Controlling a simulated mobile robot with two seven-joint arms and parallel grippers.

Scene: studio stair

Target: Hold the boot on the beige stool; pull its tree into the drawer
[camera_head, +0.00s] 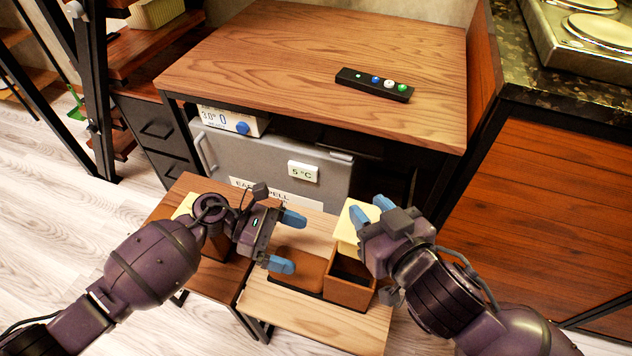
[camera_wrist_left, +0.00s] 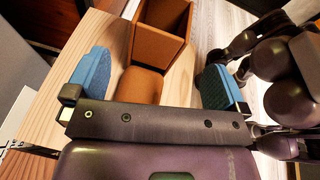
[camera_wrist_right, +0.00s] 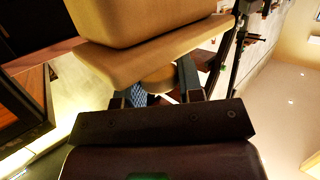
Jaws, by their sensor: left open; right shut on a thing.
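The brown boot stands on the beige stool (camera_head: 290,315). Its foot (camera_head: 300,268) points left and its square shaft (camera_head: 349,290) is open at the top and looks hollow. My left gripper (camera_head: 287,243) is open, above the foot; the left wrist view shows the boot's foot (camera_wrist_left: 142,85) between its spread fingers, with a visible gap on each side. My right gripper (camera_head: 372,208) is shut on the cream boot tree (camera_head: 347,224), above and behind the shaft. In the right wrist view the fingers close on a knob below the tree's flat plate (camera_wrist_right: 150,55).
A darker stool (camera_head: 205,283) adjoins on the left, with another brown and cream item (camera_head: 185,206) partly behind my left arm. Black drawer fronts (camera_head: 155,130) show at back left. A wooden table (camera_head: 320,60) holds a button strip (camera_head: 374,84); a grey fridge (camera_head: 265,160) stands underneath.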

